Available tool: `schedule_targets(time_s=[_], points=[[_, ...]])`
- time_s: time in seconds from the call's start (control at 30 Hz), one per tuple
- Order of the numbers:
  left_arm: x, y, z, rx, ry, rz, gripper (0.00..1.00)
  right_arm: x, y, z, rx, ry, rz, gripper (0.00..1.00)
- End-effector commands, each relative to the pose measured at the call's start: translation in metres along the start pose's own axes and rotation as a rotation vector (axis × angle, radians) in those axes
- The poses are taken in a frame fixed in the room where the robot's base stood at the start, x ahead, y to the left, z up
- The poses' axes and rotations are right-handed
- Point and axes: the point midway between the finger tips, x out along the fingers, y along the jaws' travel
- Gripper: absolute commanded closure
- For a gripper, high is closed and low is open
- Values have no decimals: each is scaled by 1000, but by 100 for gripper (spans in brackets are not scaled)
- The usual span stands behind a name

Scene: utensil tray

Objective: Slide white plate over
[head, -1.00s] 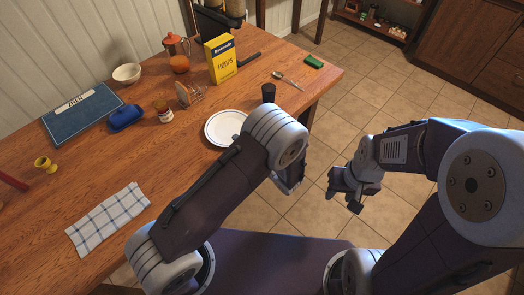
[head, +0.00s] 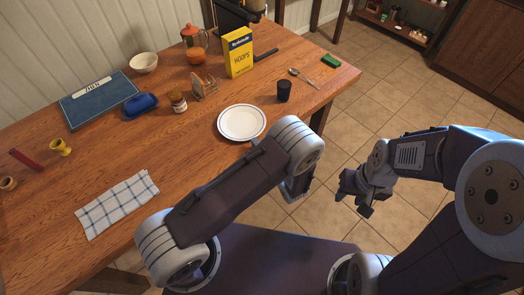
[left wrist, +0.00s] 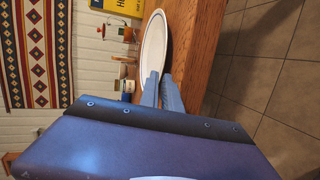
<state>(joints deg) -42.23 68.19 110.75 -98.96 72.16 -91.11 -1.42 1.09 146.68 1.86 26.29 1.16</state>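The white plate (head: 242,122) lies flat near the table's near right edge in the head view, with a thin dark ring inside its rim. It also shows in the left wrist view (left wrist: 155,40), edge-on and past the fingers. My left gripper (head: 297,186) is low beside the table edge, partly hidden by my arm, and is empty. Its two fingers (left wrist: 160,80) appear close together in the wrist view, pointing towards the plate; whether they touch is unclear. My right gripper (head: 357,196) hangs over the floor, away from the table and empty; its finger gap is unclear.
A dark cup (head: 284,91) stands right of the plate. A toast rack (head: 204,87), a jar (head: 179,102) and a yellow cereal box (head: 238,53) are behind it. A checked cloth (head: 117,204) lies at the near left. The wood left of the plate is clear.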

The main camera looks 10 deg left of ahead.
Motion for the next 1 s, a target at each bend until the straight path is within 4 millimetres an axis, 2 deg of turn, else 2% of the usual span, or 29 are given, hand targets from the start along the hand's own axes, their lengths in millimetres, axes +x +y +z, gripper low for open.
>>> schedule_targets(time_s=[0.1, 0.3, 0.6, 0.63, 0.67, 1.0], points=[[19, 0, -1, -1, 3, 0, 93, 1, 0, 0, 0, 0, 0, 60], [35, 0, 0, 1, 0, 0, 93, 1, 0, 0, 0, 0, 0, 60], [37, 0, 0, 0, -1, 0, 93, 1, 0, 0, 0, 0, 0, 60], [37, 0, 0, 0, -1, 0, 99, 1, 0, 0, 0, 0, 0, 60], [37, 0, 0, 0, -1, 0, 100, 1, 0, 0, 0, 0, 0, 60], [37, 0, 0, 0, -1, -1, 100, 1, 0, 0, 0, 0, 0, 60]])
